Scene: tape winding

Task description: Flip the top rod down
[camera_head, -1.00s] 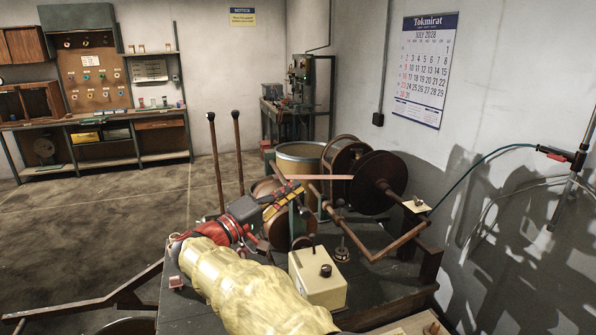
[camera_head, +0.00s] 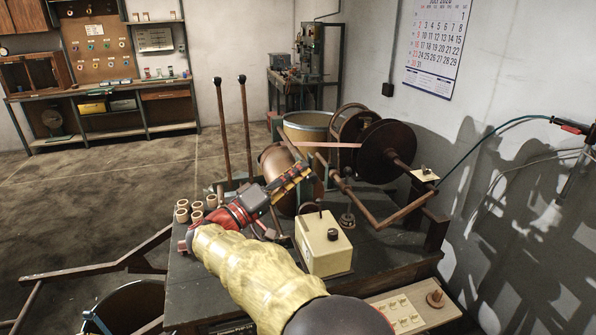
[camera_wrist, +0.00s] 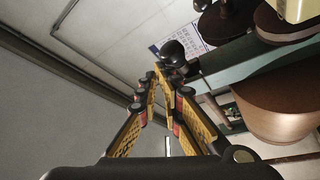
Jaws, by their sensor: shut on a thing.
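My gripper (camera_head: 301,170), with yellow and black fingers, reaches over the winding machine. A brown rod (camera_head: 288,145) slants down to its fingertips; I take this to be the top rod. In the wrist view, my gripper (camera_wrist: 163,76) has its fingertips drawn close together, and a dark round knob (camera_wrist: 173,52) shows right at them. The exact contact is partly hidden by the fingers. A bent brown rod frame (camera_head: 352,202) lies to the right of the fingertips. Two upright rods with dark ball ends (camera_head: 245,122) stand behind my arm, clear of the gripper.
A cream box with a dark knob (camera_head: 325,243) stands on the bench right beside my forearm. A large dark reel (camera_head: 385,148) and a copper-coloured drum (camera_head: 274,163) are beyond the gripper. Several small spools (camera_head: 183,212) stand at the bench's left edge. The wall is at right.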

